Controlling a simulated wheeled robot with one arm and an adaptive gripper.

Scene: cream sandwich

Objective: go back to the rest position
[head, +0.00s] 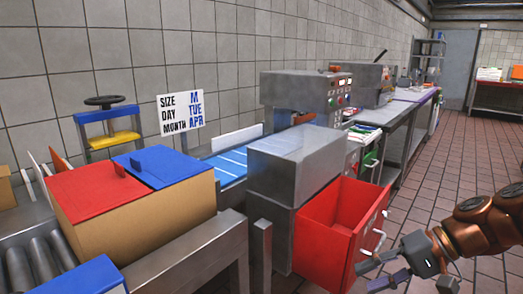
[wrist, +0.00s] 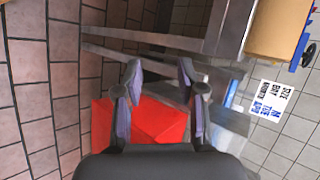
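My gripper (head: 368,274) is at the lower right of the head view, in front of the red bin and to the right of it in the picture. Its two fingers are spread apart with nothing between them. In the wrist view my gripper (wrist: 160,68) also shows open and empty, with the floor and the red bin beyond the fingers. The red bin (head: 326,232) hangs open at the front of a grey metal machine (head: 295,160). It also shows in the wrist view (wrist: 150,125), partly hidden by the fingers. Its inside is only partly visible.
A cardboard box with red and blue lids (head: 140,205) sits on the roller conveyor (head: 28,258) at left. A sign (head: 181,113) with size, day and month stands behind it. Grey machines line the wall. The tiled floor (head: 455,150) at right is clear.

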